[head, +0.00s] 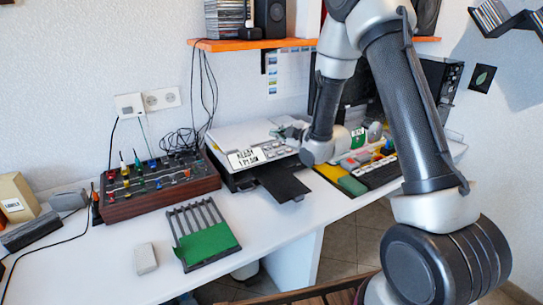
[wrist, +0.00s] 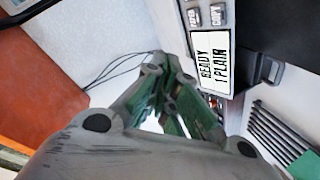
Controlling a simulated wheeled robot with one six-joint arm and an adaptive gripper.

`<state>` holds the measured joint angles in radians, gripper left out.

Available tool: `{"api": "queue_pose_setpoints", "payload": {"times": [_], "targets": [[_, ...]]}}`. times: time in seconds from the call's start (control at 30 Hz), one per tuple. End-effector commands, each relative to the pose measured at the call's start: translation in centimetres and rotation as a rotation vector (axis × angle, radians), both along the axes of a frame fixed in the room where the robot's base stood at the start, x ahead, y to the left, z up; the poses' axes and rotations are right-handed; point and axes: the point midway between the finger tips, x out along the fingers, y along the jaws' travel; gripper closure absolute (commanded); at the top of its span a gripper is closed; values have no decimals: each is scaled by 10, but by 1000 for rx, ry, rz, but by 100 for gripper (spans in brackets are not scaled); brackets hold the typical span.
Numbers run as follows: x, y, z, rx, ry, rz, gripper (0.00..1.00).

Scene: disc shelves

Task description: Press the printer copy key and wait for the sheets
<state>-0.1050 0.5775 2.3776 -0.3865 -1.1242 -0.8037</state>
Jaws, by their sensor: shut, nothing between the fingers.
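The printer (head: 235,138) stands on the white desk, with a light top and a dark body. Its display (head: 246,158) reads READY with a second line under it; in the wrist view the display (wrist: 211,63) reads READY, 1 PLAIN. The copy key (wrist: 217,15) is a small grey key by the display, at the top of the wrist view, beside a similar key (wrist: 194,18). The black output tray (head: 281,183) sticks out in front with no sheets visible on it. My gripper (wrist: 170,70) is shut and empty, beside the printer panel; in the head view it is small at the printer's right.
A mixer-like box with coloured knobs (head: 160,180) stands left of the printer. A slotted rack with a green panel (head: 207,243) lies in front. A keyboard (head: 380,172) and monitor are at the right. An orange shelf (head: 250,45) hangs above the printer.

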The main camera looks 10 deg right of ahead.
Motion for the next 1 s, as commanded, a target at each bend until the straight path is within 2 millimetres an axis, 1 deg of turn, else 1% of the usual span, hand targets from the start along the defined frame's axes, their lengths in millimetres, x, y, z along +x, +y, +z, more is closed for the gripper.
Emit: {"api": "queue_pose_setpoints", "payload": {"times": [0.33,0.47,0.57,0.8,1.0], "targets": [[0,0,-1,-10,-1,2,100],[2,1,-6,-11,-1,2,100],[7,2,-14,-11,-1,2,100],[22,7,-45,-10,2,2,100],[33,10,-66,-10,2,2,100]]}}
